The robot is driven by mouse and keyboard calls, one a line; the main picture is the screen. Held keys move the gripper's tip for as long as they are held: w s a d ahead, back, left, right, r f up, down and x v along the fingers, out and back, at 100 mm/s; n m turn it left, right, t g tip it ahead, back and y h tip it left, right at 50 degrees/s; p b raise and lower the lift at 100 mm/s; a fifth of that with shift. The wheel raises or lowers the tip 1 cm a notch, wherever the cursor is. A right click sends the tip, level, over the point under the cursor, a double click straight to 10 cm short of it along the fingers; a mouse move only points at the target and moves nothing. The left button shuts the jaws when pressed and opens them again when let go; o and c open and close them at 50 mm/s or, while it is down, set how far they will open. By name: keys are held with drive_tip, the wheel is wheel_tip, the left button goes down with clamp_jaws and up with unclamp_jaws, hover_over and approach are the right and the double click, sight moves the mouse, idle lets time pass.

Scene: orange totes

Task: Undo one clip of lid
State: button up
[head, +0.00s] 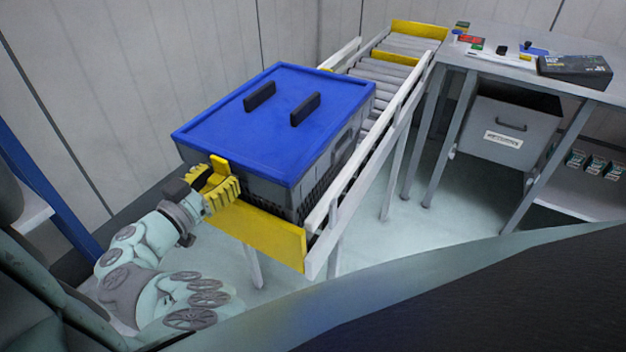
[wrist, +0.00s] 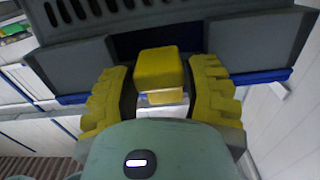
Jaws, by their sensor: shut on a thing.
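A grey tote (head: 335,150) with a blue lid (head: 255,125) sits at the near end of the roller conveyor. The lid has two dark handles on top. A yellow clip (head: 219,162) shows at the lid's near left edge. My gripper (head: 214,184) has yellow ribbed fingers and is at that clip. In the wrist view, the yellow clip (wrist: 161,68) lies between the two fingers of my gripper (wrist: 162,80), which is shut on it. The tote's grey side (wrist: 75,68) and blue lid edge (wrist: 258,76) show behind it. Whether the clip is fastened cannot be told.
The roller conveyor (head: 397,60) runs away behind the tote, with white side rails (head: 362,160) and a yellow end plate (head: 262,236) in front. A grey table (head: 500,62) with a dark box (head: 575,68) stands at right. Open floor lies between them.

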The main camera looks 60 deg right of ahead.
drive_tip(key=c, duration=0.7)
drive_tip(key=shift+o, duration=0.2)
drive_tip(key=shift+r, duration=0.1)
